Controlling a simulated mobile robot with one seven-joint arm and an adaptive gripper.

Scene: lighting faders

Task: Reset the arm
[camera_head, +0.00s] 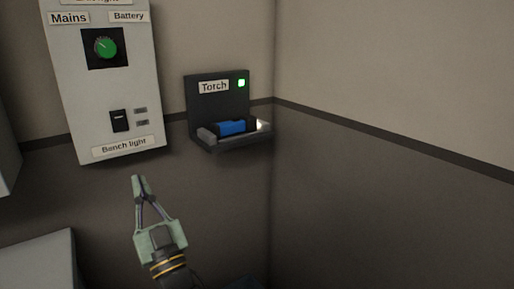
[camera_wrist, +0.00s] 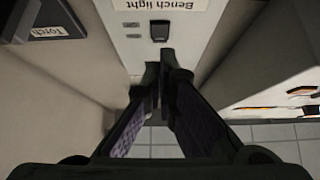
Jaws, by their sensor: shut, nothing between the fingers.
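My gripper (camera_head: 139,181) is raised in front of the wall, below the light panel (camera_head: 107,72). Its fingers are shut with nothing between them, and they touch nothing that I can see. In the wrist view the closed fingers (camera_wrist: 161,65) point toward the panel's lower part, just below the black bench light switch (camera_wrist: 159,31). My arm comes up from the bottom of the head view; most of it is out of view.
The panel has a green knob (camera_head: 106,47) and a bench light switch (camera_head: 119,121). Right of it, a torch holder (camera_head: 204,103) with a green light holds a blue torch (camera_head: 232,127). A pale box-like surface (camera_head: 38,262) is at lower left. The right wall (camera_head: 400,200) is bare.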

